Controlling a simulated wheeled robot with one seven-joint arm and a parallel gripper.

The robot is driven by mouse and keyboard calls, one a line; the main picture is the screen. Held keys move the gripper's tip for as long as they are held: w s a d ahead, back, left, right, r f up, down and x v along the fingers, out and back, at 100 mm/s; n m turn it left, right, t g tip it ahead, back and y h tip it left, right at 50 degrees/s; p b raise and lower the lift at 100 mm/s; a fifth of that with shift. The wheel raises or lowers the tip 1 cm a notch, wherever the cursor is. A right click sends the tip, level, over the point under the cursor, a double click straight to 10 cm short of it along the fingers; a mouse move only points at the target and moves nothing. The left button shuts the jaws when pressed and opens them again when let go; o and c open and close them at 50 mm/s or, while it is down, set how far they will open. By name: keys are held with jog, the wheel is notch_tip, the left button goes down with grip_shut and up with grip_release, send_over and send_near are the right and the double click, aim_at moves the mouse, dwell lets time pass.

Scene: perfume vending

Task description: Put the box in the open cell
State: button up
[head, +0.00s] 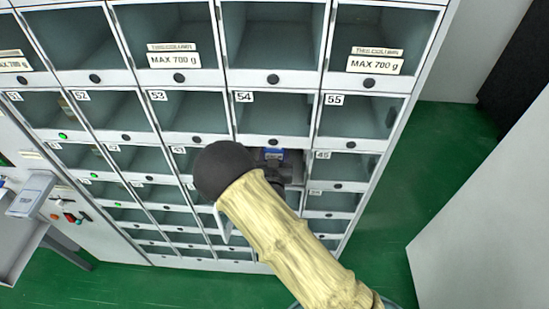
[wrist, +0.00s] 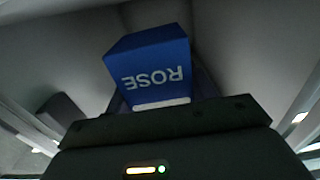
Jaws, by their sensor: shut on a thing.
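The blue box (wrist: 147,60), marked ROSE, is in my gripper in the wrist view, with its lettering upside down. My gripper (wrist: 165,105) is shut on it, and the dark gripper body hides the box's lower end. Grey walls surround the box in this view. In the head view the box (head: 272,153) shows as a small blue patch at the open cell (head: 292,171), below cell 54 and left of cell 45. My gripper (head: 270,163) is at the mouth of that cell. My arm hides much of the cell, so the box's depth inside is unclear.
The grey cabinet has rows of cells with clear fronts. Cell 54 (head: 272,112) is above and cell 45 (head: 341,166) is to the right. A pale panel (head: 490,200) stands at the right. Green floor (head: 405,180) lies between it and the cabinet.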

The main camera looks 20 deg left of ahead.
jog(key=shift+f, duration=0.15)
notch_tip(320, 180, down, 2)
jog(key=shift+f+p, duration=0.2)
jog(key=shift+p, duration=0.75)
jog(key=shift+w+f+p, duration=0.1)
jog(key=shift+p, duration=0.35)
jog(key=shift+w+f, duration=0.1)
jog(key=shift+f, duration=0.2)
jog(key=shift+f, duration=0.2)
jog(key=o, duration=1)
jog(key=shift+o, duration=0.2)
jog(key=shift+r, duration=0.2)
